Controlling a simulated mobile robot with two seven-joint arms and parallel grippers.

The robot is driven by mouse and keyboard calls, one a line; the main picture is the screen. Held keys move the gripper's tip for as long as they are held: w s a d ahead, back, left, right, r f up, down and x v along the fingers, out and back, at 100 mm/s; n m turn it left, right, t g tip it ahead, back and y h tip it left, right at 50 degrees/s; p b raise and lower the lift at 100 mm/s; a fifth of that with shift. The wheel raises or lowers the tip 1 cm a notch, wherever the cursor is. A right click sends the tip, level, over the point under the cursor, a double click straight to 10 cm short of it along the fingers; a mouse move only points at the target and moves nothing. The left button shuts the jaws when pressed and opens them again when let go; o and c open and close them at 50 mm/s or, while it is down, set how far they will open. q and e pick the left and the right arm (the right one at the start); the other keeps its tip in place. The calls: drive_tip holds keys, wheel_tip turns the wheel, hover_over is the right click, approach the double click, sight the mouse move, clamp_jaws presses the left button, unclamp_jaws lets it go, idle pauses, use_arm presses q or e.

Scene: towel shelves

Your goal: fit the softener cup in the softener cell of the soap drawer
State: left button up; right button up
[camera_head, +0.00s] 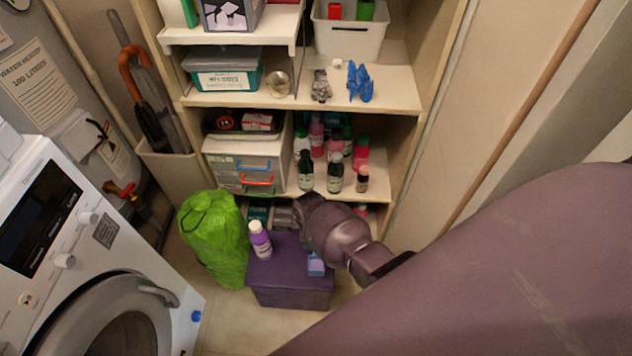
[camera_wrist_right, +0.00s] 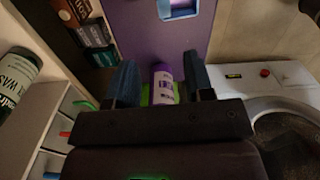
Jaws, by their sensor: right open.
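A small blue and lilac cup (camera_head: 316,265), which I take to be the softener cup, stands on a purple box (camera_head: 290,292). In the right wrist view it shows at the top edge (camera_wrist_right: 180,9), partly cut off. My right gripper, in the right wrist view (camera_wrist_right: 161,78), is open, its dark fingers apart. A purple bottle (camera_wrist_right: 163,80) shows in the gap between them, apparently beyond them. In the head view my right wrist hides the fingers, above and near the cup. My left gripper is out of view. No open soap drawer can be made out.
The white washing machine (camera_head: 92,225) stands at left. A green bag (camera_head: 214,238) sits beside the purple box, and the purple bottle (camera_head: 261,242) stands on the box. Shelves (camera_head: 390,90) with bottles, bins and gloves rise behind. Some floor is clear in front of the box.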

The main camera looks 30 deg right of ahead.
sight(314, 254)
drive_tip(key=f, duration=0.2)
drive_tip(key=f+b, duration=0.1)
drive_tip(key=f, duration=0.1)
drive_tip(key=shift+s+f+b, duration=0.2)
drive_tip(key=shift+f+b, duration=0.1)
drive_tip(key=f, duration=0.1)
drive_tip(key=s+f+b, duration=0.1)
drive_tip(key=f, duration=0.1)
drive_tip(key=f+b, duration=0.1)
drive_tip(key=shift+s+d+f, duration=0.2)
drive_tip(key=shift+d+f, duration=0.1)
drive_tip(key=shift+f, duration=0.25)
drive_tip(key=shift+w+r, duration=0.25)
drive_tip(key=shift+c, duration=0.2)
drive_tip(key=c, duration=0.7)
clamp_jaws()
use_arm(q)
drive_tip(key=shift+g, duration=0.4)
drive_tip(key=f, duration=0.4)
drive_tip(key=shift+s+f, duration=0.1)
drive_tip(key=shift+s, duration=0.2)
